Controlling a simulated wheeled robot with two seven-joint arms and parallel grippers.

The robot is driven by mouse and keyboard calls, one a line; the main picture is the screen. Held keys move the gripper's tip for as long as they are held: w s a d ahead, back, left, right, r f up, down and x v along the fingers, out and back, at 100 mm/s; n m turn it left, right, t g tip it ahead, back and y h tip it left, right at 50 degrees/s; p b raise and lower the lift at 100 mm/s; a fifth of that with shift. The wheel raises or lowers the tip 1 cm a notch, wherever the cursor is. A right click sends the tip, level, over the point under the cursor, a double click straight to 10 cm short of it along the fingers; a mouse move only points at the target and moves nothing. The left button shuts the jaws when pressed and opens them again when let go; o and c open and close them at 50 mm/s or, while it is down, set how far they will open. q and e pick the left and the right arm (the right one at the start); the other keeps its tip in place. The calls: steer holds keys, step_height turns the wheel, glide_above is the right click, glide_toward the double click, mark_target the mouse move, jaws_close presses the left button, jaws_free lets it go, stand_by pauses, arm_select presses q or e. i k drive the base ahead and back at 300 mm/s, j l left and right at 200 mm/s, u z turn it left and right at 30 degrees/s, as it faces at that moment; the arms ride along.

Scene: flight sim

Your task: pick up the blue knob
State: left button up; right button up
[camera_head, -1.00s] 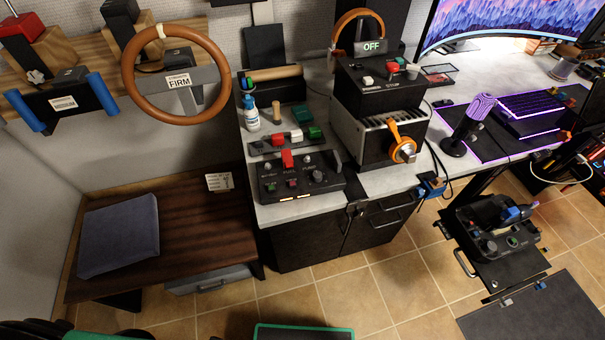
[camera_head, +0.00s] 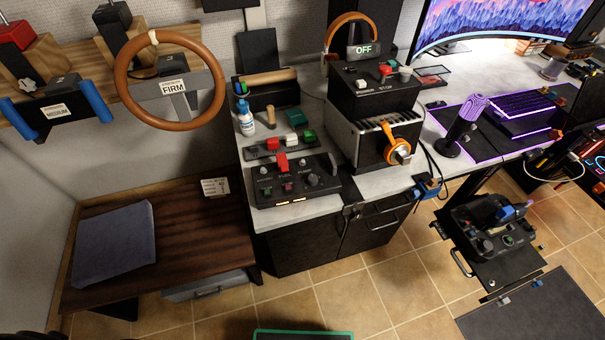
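A small blue piece (camera_head: 507,212), which may be the blue knob, shows on top of a black control box (camera_head: 488,228) at the lower right. A purple piece sits right beside it. The blue piece is too small to tell its exact shape. Another blue part (camera_head: 427,188), clamp-like, is at the front edge of the grey counter. Neither of my grippers is in view.
The grey counter (camera_head: 378,182) carries a black switch panel (camera_head: 294,182) and a black box with an orange handle (camera_head: 397,152). A wooden steering wheel (camera_head: 122,80) is at the upper left. A low wooden bench (camera_head: 185,235) stands left. Tiled floor (camera_head: 385,285) is open in front.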

mark_target(505, 212)
steer(key=z, duration=1.7)
